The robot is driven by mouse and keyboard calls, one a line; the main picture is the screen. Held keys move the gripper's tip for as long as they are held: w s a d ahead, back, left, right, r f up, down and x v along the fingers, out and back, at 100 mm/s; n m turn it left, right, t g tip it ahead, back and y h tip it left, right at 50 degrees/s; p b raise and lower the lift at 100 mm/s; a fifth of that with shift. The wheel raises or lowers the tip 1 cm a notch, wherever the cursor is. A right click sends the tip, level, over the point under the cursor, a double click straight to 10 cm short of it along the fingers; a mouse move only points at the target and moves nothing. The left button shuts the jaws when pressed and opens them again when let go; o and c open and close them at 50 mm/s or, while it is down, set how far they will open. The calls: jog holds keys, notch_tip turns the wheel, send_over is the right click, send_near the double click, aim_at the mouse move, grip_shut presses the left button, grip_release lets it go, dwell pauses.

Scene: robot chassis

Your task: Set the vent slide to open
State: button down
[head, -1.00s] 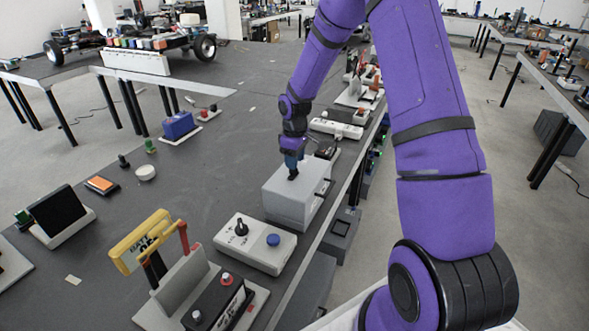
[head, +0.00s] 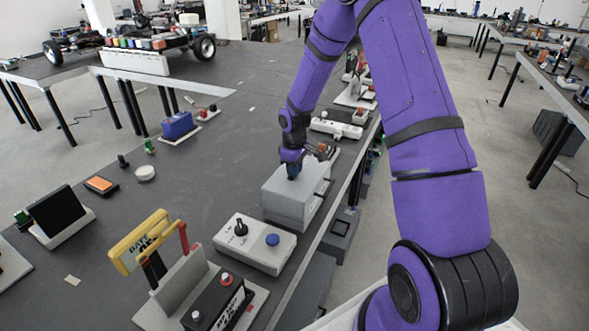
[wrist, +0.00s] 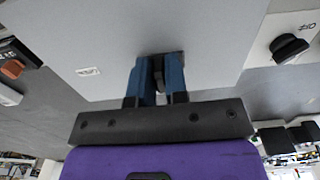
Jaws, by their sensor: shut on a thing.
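The grey box (head: 285,205) stands near the right edge of the dark table. Its flat light-grey top (wrist: 120,30) fills much of the wrist view. My gripper (head: 292,174) is over the box top. In the wrist view its two blue fingers (wrist: 157,75) are closed around a small dark knob (wrist: 158,72), which looks like the vent slide's. A short dark slot shows beside the fingertips. The fingers hide most of the knob and slot, so I cannot read the slide's position.
A white control box (head: 255,244) with a black knob and blue button stands just in front. A yellow-handled device (head: 142,240) is further left. A white switch strip (head: 336,129) lies behind. The table left of the grey box is fairly clear.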

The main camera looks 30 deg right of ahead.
jog(key=shift+w+d, duration=0.65)
jog(key=shift+d, duration=0.3)
jog(key=shift+w+d, duration=0.6)
jog(key=shift+d, duration=0.3)
jog(key=c, duration=1.1)
grip_release()
jog(key=shift+d, duration=0.1)
jog(key=shift+r, duration=0.1)
notch_tip(320, 180, up, 11)
jog(key=shift+f, duration=0.2)
